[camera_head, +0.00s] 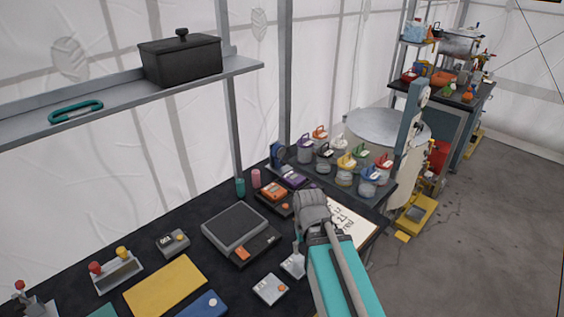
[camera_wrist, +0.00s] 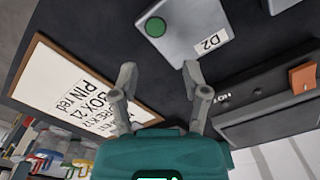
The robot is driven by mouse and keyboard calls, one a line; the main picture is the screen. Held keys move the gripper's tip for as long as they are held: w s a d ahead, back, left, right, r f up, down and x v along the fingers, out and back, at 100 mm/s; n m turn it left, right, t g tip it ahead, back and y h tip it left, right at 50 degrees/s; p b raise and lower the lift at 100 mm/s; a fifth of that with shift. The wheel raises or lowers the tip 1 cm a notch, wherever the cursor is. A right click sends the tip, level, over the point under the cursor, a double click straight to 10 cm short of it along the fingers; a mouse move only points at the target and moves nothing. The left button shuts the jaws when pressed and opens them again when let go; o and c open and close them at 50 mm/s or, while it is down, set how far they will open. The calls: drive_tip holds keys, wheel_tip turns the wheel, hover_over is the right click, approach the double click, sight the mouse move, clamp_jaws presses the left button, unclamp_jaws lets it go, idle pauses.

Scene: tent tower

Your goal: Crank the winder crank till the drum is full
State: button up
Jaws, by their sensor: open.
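I cannot pick out the winder crank or its drum for sure in either view. A small grey device with a red knob (camera_head: 20,286) stands at the lower left corner of the head view, cut off by the edge; I cannot tell what it is. My gripper (camera_wrist: 159,72) is open and empty in the wrist view, its two grey fingers apart over the dark bench. A light box labelled D2 (camera_wrist: 198,22) with a green button lies beyond the fingertips. In the head view my arm hides most of the gripper.
A flat plate device (camera_head: 234,225) with an orange switch, a white sign board (camera_head: 352,222) and a button box (camera_head: 270,289) surround my arm. A tray with red and yellow knobs (camera_head: 117,272) is left. Lidded jars (camera_head: 345,165) stand behind. A black pot (camera_head: 181,60) sits on the shelf.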

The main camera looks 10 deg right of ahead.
sight(284, 163)
drive_tip(key=w+d+r+n+t+p, duration=0.1)
drive_tip(key=w+r+p, duration=0.3)
drive_tip(key=w, duration=0.9)
drive_tip(key=w+d+r+n+t+y+p, duration=0.1)
drive_tip(key=w+r+n+p, duration=0.3)
drive_tip(key=w, duration=0.9)
drive_tip(key=w+d+r+n+t+y+p, duration=0.1)
drive_tip(key=w+r, duration=0.4)
drive_tip(key=w, duration=0.8)
drive_tip(key=d+n+t+p, duration=0.1)
drive_tip(key=p, duration=0.1)
drive_tip(key=shift+w+r+p, duration=0.2)
drive_tip(key=shift+p, duration=0.2)
drive_tip(key=shift+a+f, duration=0.1)
drive_tip(key=shift+f, duration=0.1)
drive_tip(key=b+x, duration=1.2)
drive_tip(key=x, duration=0.1)
drive_tip(key=shift+w+f+b, duration=0.2)
drive_tip(key=shift+b, duration=0.15)
drive_tip(key=shift+a, duration=0.15)
clamp_jaws()
